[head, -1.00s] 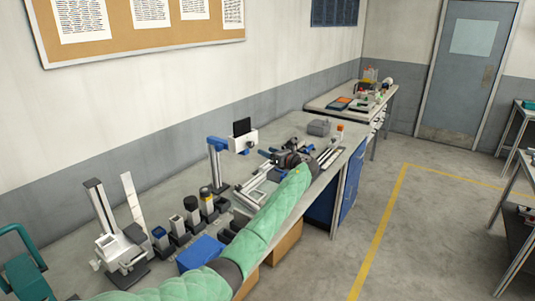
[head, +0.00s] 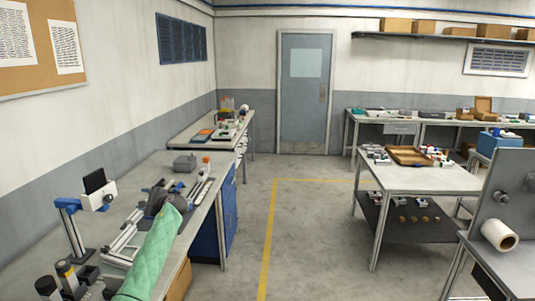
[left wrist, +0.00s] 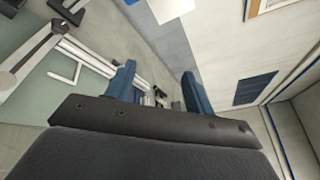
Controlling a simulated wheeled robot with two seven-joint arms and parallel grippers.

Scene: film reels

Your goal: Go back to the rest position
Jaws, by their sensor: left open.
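My left arm, in a green padded sleeve, reaches up from the bottom of the head view over the long workbench (head: 133,187). My left gripper (head: 160,187) is at its end, above the bench near a rail-like device. In the left wrist view its two blue fingers (left wrist: 158,88) stand wide apart with nothing between them. My right gripper is in neither view.
A blue stand with a white head (head: 72,222) and dark cylinders (head: 66,275) stand on the near bench. A grey box (head: 184,163) lies farther along. A table with a tray (head: 408,155) and a white roll (head: 499,235) are right. The floor between (head: 312,225) is clear.

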